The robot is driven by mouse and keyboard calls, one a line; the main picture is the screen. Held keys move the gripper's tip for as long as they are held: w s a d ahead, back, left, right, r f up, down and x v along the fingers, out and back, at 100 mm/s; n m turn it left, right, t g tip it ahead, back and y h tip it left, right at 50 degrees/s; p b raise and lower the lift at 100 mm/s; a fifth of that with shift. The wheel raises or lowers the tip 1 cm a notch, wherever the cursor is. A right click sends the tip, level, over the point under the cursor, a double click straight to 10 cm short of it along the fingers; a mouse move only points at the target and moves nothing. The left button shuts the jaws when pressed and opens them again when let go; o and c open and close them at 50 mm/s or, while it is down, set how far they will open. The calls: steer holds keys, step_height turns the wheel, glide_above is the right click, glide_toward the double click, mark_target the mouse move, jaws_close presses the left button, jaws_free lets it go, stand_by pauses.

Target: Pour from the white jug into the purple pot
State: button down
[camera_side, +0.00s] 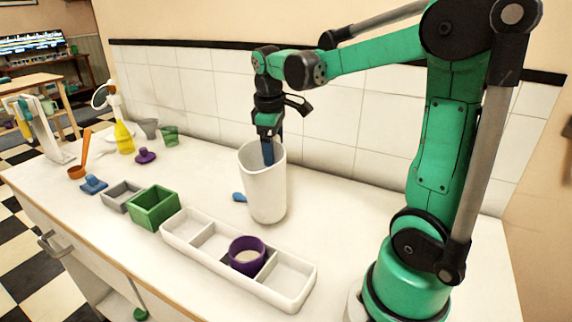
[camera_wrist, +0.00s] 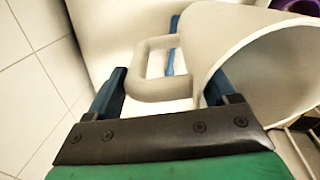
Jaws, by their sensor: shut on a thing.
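The white jug (camera_side: 265,190) stands upright, or nearly so, at the middle of the counter; I cannot tell whether its base touches. Its handle (camera_wrist: 143,75) and wide mouth show in the wrist view. My gripper (camera_wrist: 166,90) is shut on the jug near the handle, one finger on each side of the picture. In the side view my gripper (camera_side: 268,152) reaches down at the jug's rim. The purple pot (camera_side: 247,243) sits in a compartment of the white divided tray (camera_side: 290,297), in front of the jug. What the jug holds is hidden.
A blue spoon-like piece (camera_side: 239,197) lies just left of the jug. A green box (camera_side: 154,208) and grey box (camera_side: 122,196) stand left of the tray. A yellow spray bottle (camera_side: 124,137) and small items are farther left. The tiled wall (camera_side: 190,90) is close behind.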

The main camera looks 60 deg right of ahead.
mark_target(258, 189)
steer(key=shift+s+a+f+h, duration=0.15)
steer(key=shift+s+a+h, duration=0.05)
steer(key=shift+a+h, duration=0.75)
steer(key=a+h, duration=0.1)
steer(key=a+t+h, duration=0.1)
steer(key=a+h, duration=0.1)
steer(key=s+a+h, duration=0.1)
steer(key=a+h, duration=0.1)
steer(key=shift+r+t, duration=0.3)
steer(key=shift+r, duration=0.05)
steer(key=shift+s+a+f+t+h, duration=0.15)
steer(key=shift+a+h, duration=0.1)
steer(key=shift+h, duration=0.35)
steer(key=shift+s+a+r+t+h, duration=0.15)
steer(key=shift+a+h, duration=0.1)
steer(key=shift+h, duration=0.3)
steer(key=shift+a+r+h, duration=0.3)
steer(key=shift+a+h, duration=0.1)
steer(key=shift+h, duration=0.2)
stand_by(0.7)
steer(key=shift+a, duration=0.2)
stand_by(3.0)
